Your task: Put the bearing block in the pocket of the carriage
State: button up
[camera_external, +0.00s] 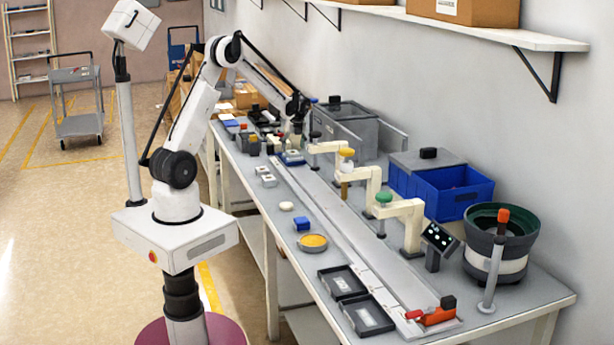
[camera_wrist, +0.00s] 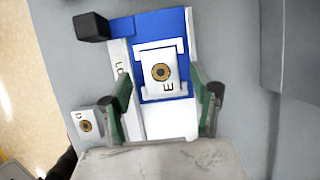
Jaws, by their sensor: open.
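The carriage (camera_wrist: 180,20) is blue and white and lies below my gripper in the wrist view; it also shows in the external view (camera_external: 291,158). A white bearing block (camera_wrist: 158,87) marked E, with a brass ring around a dark bore, lies on the blue part within the pocket's white outline. I cannot tell how deep it sits. My gripper (camera_wrist: 161,98) is open, with one green finger on each side of the block and visible gaps. In the external view, my gripper (camera_external: 296,130) is above the carriage. Another white block (camera_wrist: 86,124) with a brass ring lies left of the carriage.
A dark post (camera_wrist: 91,27) stands at the carriage's upper left in the wrist view. Cream arms (camera_external: 362,178) with coloured knobs line the rail (camera_external: 335,215). Two small white parts (camera_external: 266,178) lie nearby. A blue bin (camera_external: 440,190) and a bowl feeder (camera_external: 500,240) stand farther right.

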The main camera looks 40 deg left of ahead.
jog(key=v, duration=0.9)
jog(key=s+d+r+n+t+h, duration=0.1)
jog(key=s+r+n, duration=0.4)
jog(key=s, duration=0.3)
jog(key=s+d+r+n+t+h, duration=0.1)
jog(key=s+r+n, duration=0.45)
jog(key=s, duration=0.35)
jog(key=s+d+f+n+t+h, duration=0.1)
jog(key=s+n, duration=0.6)
jog(key=s, duration=0.2)
jog(key=s+d+f+n+t+h, duration=0.1)
jog(key=s+d+n, duration=0.1)
jog(key=s+n, duration=0.4)
jog(key=s, duration=0.4)
jog(key=shift+d+f+n+t, duration=0.15)
jog(key=shift+f+n+t, duration=0.2)
jog(key=shift+f+t, duration=0.05)
